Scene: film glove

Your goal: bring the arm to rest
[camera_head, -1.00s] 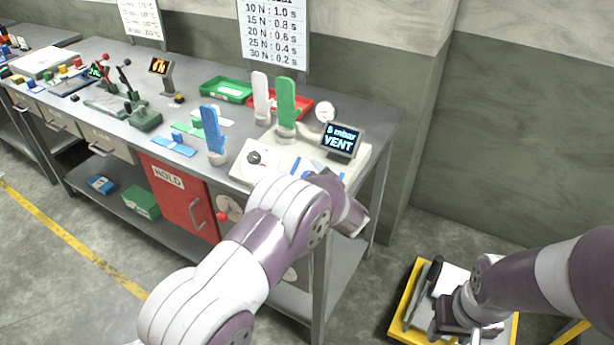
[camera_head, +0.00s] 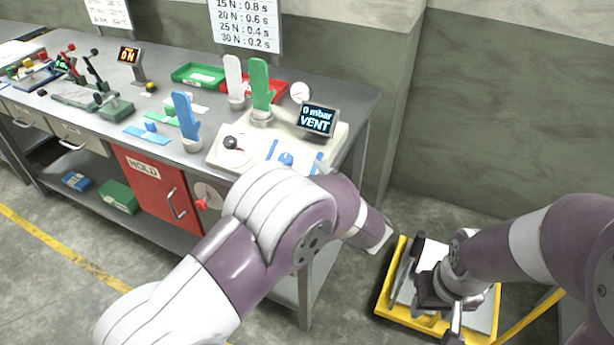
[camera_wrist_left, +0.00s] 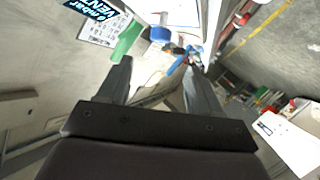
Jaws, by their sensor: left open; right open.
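My left arm (camera_head: 290,225) reaches across in front of the bench, its wrist end beyond the bench's right front corner. My right gripper (camera_head: 450,312) hangs low at the right, over a yellow-edged platform (camera_head: 384,298), and is open. I cannot tell whether it touches anything there.
The bench (camera_head: 345,95) holds a blue glove form (camera_head: 186,118), a green one (camera_head: 260,88), a white one (camera_head: 233,78) and a display reading "0 mbar VENT" (camera_head: 318,119). Floor is clear at the left front.

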